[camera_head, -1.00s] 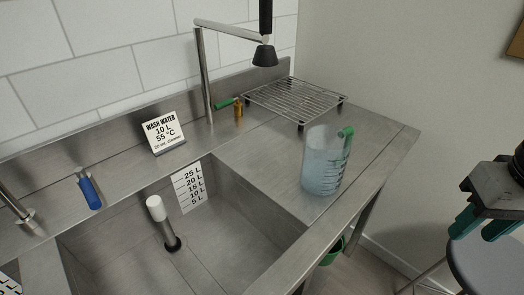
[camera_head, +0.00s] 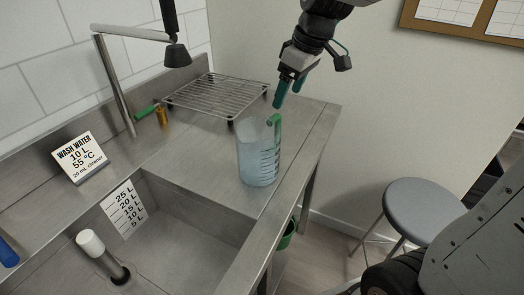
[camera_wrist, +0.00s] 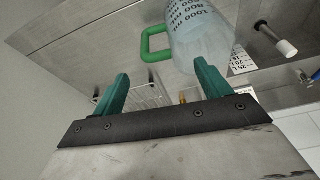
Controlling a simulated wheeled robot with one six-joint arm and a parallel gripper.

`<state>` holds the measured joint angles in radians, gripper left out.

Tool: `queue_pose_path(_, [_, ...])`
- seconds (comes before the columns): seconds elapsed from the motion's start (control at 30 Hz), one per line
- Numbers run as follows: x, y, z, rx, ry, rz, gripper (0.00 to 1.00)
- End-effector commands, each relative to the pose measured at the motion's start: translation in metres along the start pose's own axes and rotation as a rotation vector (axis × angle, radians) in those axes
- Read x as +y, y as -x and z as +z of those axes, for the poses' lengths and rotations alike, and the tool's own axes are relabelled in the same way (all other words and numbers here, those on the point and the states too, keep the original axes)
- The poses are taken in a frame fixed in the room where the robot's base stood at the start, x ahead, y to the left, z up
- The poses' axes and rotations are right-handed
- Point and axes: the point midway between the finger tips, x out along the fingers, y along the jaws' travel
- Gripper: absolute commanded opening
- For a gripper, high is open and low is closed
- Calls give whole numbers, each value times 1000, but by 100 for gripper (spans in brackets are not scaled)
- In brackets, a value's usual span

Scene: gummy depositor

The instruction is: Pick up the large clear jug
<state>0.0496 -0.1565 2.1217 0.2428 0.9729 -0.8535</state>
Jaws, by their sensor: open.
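The large clear jug (camera_head: 257,157) stands upright on the steel counter to the right of the sink. It has dark volume marks and a green handle (camera_head: 275,128) on its right side. My gripper (camera_head: 287,101) is open and empty, above and behind the jug at the handle's side, apart from it. In the wrist view the jug (camera_wrist: 200,38) is at the top, with its green handle (camera_wrist: 150,44) pointing left. My two green fingers (camera_wrist: 160,85) show spread below it, with nothing between them.
A wire rack (camera_head: 215,94) sits on the counter behind the jug. The sink (camera_head: 185,235) is at the left, under a tall tap (camera_head: 115,85). A wash water sign (camera_head: 80,158) stands on its back ledge. A grey stool (camera_head: 423,205) is at the right.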

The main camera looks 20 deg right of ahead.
Motion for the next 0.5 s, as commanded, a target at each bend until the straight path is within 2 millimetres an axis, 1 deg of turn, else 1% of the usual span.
queue_pose_path(0.07, [5, -5, -4, 4, 14, -1, 76])
queue_pose_path(0.17, [6, -19, -5, 4, 20, -2, 76])
queue_pose_path(0.3, [7, -44, -4, 4, 18, -3, 76])
queue_pose_path(0.4, [7, -59, -4, 4, 17, -2, 76])
queue_pose_path(0.5, [7, -68, -5, 5, 17, 0, 76])
